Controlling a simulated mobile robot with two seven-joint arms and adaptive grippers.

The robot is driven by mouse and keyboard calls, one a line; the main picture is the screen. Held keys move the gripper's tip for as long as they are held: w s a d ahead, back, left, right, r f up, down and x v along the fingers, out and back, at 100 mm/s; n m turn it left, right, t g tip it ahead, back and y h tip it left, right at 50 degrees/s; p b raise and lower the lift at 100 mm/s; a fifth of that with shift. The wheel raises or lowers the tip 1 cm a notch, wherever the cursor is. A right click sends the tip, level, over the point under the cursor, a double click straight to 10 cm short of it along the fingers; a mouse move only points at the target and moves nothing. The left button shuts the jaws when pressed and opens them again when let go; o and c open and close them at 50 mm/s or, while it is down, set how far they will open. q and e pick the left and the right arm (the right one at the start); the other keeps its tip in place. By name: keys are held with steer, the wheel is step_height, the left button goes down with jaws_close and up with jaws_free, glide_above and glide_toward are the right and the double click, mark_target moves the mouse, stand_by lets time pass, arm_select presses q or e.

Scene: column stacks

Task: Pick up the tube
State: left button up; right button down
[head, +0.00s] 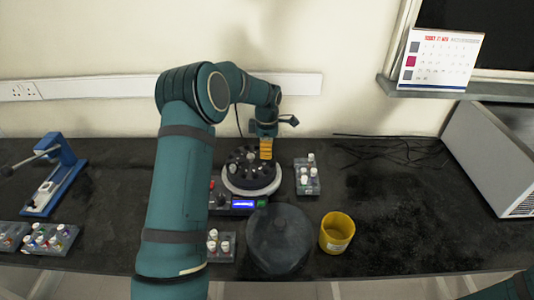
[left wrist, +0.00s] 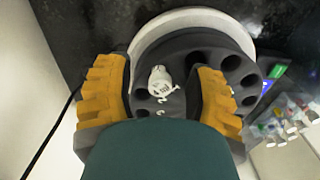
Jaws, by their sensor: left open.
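A white-topped, tube-like piece (left wrist: 160,82) stands in the dark round rotor of the centrifuge (left wrist: 185,22). I cannot tell whether it is a tube cap or a rotor fitting. In the left wrist view it lies between the two yellow fingers of my left gripper (left wrist: 158,95), which are apart, with nothing clearly held. In the head view my left gripper (head: 266,148) is over the back right of the centrifuge (head: 265,191). Small pale tops show in the rotor there. Only a bit of my right arm shows at the bottom right corner.
Racks with capped tubes stand right of the centrifuge (head: 307,188), in front of it (head: 221,256) and at the far left (head: 50,247). A dark round lid (head: 279,238) and a yellow cup (head: 337,232) stand in front.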

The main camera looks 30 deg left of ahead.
arm_select(q)
steer(key=shift+r, duration=0.1)
steer(key=c, duration=0.9)
